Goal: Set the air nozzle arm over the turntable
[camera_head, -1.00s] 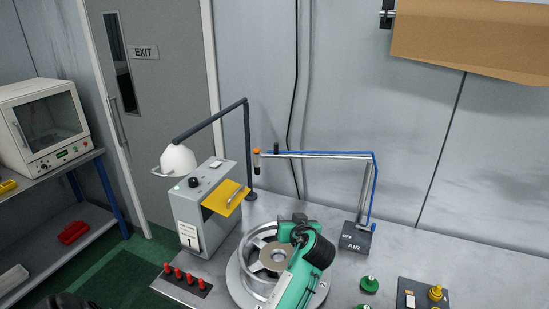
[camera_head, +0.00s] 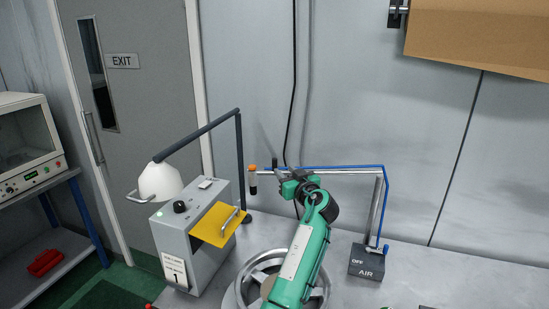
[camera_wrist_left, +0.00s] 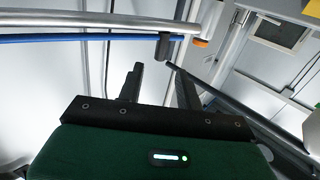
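The air nozzle arm (camera_head: 340,169) is a silver tube with a blue hose. It runs left from an upright post on the dark AIR base (camera_head: 367,262), which reads OFF. Its orange-topped nozzle (camera_head: 253,180) hangs at the left end, appearing behind the turntable. A black handle (camera_head: 275,161) stands on the tube near the nozzle; it also shows in the left wrist view (camera_wrist_left: 164,46). My left gripper (camera_head: 283,172) is open just below the handle, its fingers (camera_wrist_left: 154,68) apart and empty. The turntable (camera_head: 242,287) is partly hidden by my left arm. My right gripper is out of view.
A grey control box (camera_head: 184,240) with a yellow flap (camera_head: 214,224) stands left of the turntable. A white lamp (camera_head: 160,182) on a dark jointed arm overhangs the box. The bench (camera_head: 420,275) right of the AIR base looks mostly clear.

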